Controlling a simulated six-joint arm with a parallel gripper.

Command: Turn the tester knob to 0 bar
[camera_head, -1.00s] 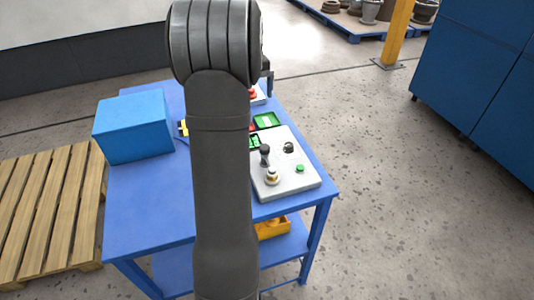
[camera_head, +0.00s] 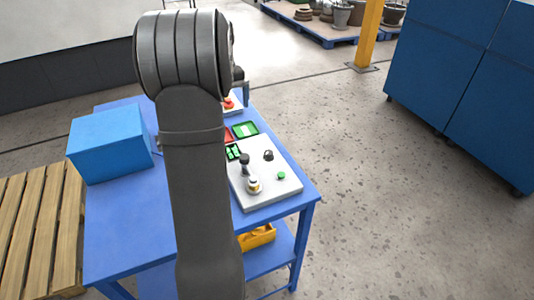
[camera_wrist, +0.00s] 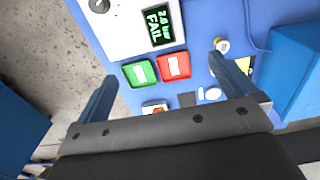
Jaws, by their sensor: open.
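The tester (camera_head: 279,191) is a pale grey panel box on the blue table. A round black knob (camera_head: 268,155) sits near its back edge; the knob also shows at the top edge of the wrist view (camera_wrist: 99,6), partly cut off. The tester's display (camera_wrist: 157,24) shows green text, a bar figure that looks like 2.0 or 2.8, with FAIL below. My gripper (camera_wrist: 163,68) is open and empty, with fingers wide apart over the tray area, away from the knob. In the head view my arm mostly hides the gripper.
A black-topped lever (camera_head: 244,163), a brass fitting (camera_head: 254,187) and a green button (camera_head: 281,176) stand on the tester near the knob. Green (camera_wrist: 139,73) and red (camera_wrist: 173,66) trays lie beside it. A blue box (camera_head: 110,145) stands on the table's left.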

